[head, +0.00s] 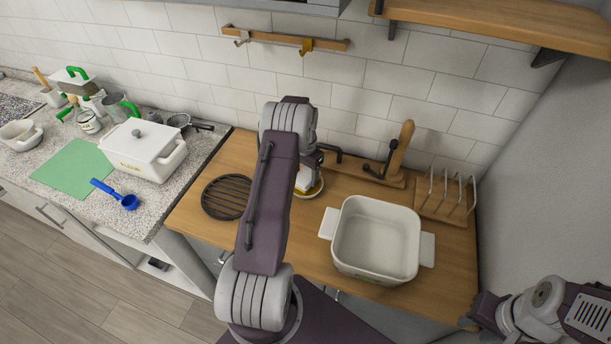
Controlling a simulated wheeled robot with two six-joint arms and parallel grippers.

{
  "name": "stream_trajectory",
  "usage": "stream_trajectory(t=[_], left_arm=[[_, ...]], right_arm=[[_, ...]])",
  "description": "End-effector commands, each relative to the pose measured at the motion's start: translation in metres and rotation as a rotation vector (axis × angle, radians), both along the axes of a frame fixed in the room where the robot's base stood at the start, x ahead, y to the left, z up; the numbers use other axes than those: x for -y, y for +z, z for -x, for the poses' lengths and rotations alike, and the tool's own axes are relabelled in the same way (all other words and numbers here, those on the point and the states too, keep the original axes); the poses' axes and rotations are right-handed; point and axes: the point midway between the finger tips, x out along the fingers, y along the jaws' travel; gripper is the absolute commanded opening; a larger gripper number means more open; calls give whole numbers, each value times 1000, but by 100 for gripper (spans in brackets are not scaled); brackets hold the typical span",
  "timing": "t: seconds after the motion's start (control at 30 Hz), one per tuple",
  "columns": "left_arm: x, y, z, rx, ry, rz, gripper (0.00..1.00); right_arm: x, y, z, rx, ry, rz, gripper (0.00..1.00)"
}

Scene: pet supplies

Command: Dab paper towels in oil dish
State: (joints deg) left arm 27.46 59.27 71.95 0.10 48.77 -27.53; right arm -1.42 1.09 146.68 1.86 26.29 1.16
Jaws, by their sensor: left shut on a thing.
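My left arm reaches over the wooden counter, and its forearm and wrist hide much of my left gripper (311,171). The gripper points down and is shut on a small white piece, which looks like the paper towels (303,177). The piece is at a small round pale dish (315,191) with a yellowish inside, the oil dish. The arm covers the dish's left part, and I cannot tell whether the towels touch the oil. My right gripper (474,313) is low at the counter's right front corner, apart from these things; its jaws are unclear.
A white two-handled tub (376,241) stands open, right of the dish. A black round trivet (227,197) lies left of my arm. A wooden stand (391,171) and wire rack (446,202) are behind. A lidded white box (142,152) and blue scoop (118,196) are on the left counter.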

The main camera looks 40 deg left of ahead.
Motion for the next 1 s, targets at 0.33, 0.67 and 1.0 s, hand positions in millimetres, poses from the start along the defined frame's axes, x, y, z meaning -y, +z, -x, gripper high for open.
stream_trajectory(t=[0.33,0.67,1.0], left_arm=[[0,40,0,1,0,-1,27],[0,57,0,1,0,-1,27],[0,57,0,1,0,-1,27]], right_arm=[[0,31,0,0,0,0,36],[0,42,0,0,0,0,36],[0,42,0,0,0,0,36]])
